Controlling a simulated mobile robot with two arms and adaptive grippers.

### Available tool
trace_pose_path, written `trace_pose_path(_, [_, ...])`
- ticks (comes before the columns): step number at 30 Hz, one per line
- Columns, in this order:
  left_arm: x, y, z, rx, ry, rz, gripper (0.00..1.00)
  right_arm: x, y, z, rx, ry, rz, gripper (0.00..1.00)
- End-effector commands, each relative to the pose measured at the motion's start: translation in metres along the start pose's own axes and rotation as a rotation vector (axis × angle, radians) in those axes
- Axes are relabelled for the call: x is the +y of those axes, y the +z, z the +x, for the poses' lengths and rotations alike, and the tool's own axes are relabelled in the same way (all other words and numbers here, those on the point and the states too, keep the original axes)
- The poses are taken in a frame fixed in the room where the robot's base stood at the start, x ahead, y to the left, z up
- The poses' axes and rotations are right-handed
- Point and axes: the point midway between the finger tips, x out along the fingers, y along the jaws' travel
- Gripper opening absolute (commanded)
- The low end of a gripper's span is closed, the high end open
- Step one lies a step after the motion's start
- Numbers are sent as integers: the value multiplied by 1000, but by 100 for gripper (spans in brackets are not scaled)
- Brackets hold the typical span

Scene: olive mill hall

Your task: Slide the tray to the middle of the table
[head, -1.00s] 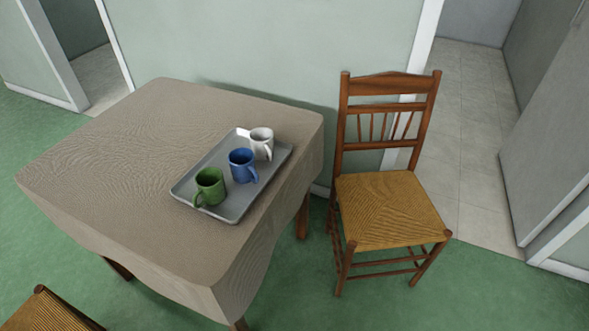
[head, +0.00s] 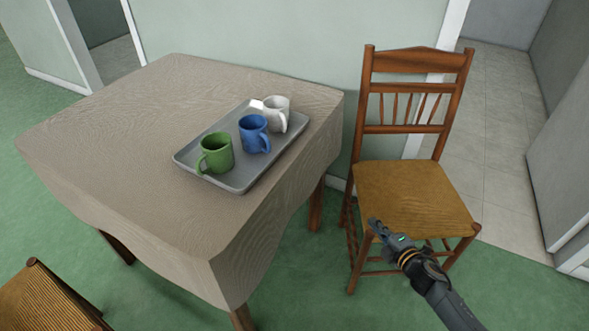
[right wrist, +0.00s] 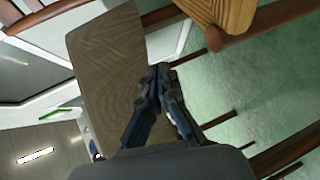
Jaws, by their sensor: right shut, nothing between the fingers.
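The grey rectangular tray (head: 248,173) lies flat on the cloth-covered table (head: 130,130), near its right edge. On it stand a green mug (head: 218,156), a blue mug (head: 252,136) and a white mug (head: 277,110), all upright in a row. My right gripper (head: 375,225) is shut and empty, in front of the chair seat and to the right of the table, well apart from the tray. In the right wrist view its fingers (right wrist: 159,74) are together, with the brown tabletop (right wrist: 108,55) beyond. My left gripper is not in view.
A wooden chair (head: 415,195) with a woven seat stands right of the table, close to my right gripper. Another woven seat (head: 45,300) shows at the lower left. A pale wall (head: 290,40) stands behind the table. The tabletop left of the tray is clear.

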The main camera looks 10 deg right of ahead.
Motion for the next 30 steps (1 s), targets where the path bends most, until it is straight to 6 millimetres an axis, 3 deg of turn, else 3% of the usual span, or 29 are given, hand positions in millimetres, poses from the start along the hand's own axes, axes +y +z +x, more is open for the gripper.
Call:
trace_pose_path(2, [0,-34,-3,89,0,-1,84,59,-9,17,93,153,-282,0])
trace_pose_path(3, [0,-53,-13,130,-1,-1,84,90,-18,18,133,225,-428,0])
trace_pose_path(6, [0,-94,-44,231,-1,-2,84,153,-48,10,213,392,-791,0])
trace_pose_path(10, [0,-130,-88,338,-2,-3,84,201,-86,-13,272,556,-1199,0])
trace_pose_path(15, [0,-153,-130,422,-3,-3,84,224,-115,-36,297,669,-1524,0])
trace_pose_path(20, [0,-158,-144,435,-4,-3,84,232,-125,-40,300,695,-1608,0])
trace_pose_path(26, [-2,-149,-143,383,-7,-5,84,241,-141,-18,297,699,-1603,0])
trace_pose_path(30, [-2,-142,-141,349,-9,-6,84,246,-160,6,298,697,-1600,0])
